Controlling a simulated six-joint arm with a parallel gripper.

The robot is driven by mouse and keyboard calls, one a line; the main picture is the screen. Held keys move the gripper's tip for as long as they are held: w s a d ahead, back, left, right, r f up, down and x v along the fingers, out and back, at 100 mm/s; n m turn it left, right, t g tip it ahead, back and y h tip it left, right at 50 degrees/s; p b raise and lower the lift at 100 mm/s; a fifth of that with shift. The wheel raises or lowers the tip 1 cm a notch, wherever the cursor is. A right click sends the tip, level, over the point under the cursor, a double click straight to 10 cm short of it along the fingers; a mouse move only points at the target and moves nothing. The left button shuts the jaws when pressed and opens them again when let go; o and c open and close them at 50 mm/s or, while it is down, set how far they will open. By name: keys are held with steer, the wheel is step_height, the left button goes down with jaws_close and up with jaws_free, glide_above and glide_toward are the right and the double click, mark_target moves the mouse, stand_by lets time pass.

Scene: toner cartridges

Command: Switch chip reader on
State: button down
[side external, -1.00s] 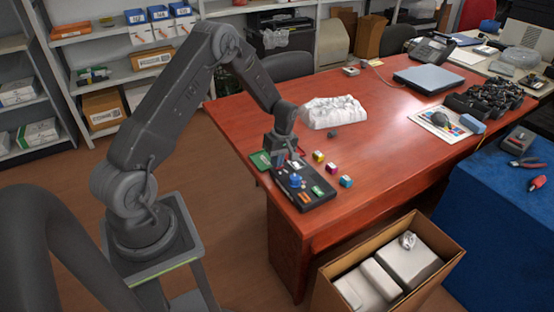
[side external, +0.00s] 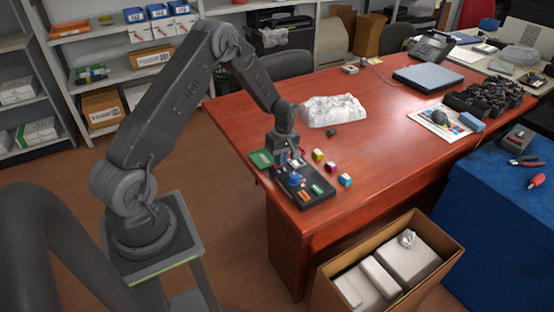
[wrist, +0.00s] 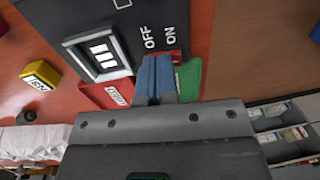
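The chip reader is a black panel (side external: 311,180) on the near left corner of the red-brown desk. In the wrist view the panel (wrist: 143,20) carries white OFF and ON labels and a white-framed window (wrist: 100,52) with white bars. My gripper (side external: 283,160) is over the panel's back left end. In the wrist view its blue fingertips (wrist: 158,62) are together, just below the labels, with nothing visible between them. A red part (wrist: 176,57) shows beside the fingertips at the ON side. The fingers hide the switch area, so I cannot tell its position or whether they touch it.
Small coloured cubes (side external: 331,167) stand right of the panel; a yellow one (wrist: 41,74) shows in the wrist view. A green card (side external: 261,158) lies at the desk edge. A crumpled white bag (side external: 333,110) lies behind. An open carton (side external: 445,262) stands below the desk.

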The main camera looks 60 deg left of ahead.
steer(key=shift+r, duration=0.1)
step_height(320, 180, up, 14)
steer(key=w, duration=0.2)
steer(key=shift+w, duration=0.15)
stand_by(0.4)
steer(key=shift+s+g, duration=0.5)
steer(key=shift+s, duration=0.05)
steer(key=s+f, duration=0.1)
steer(key=f, duration=0.8)
steer(key=s+f, duration=0.1)
steer(key=f, duration=0.3)
steer(key=shift+s+f, duration=0.35)
steer(key=shift+f, duration=0.05)
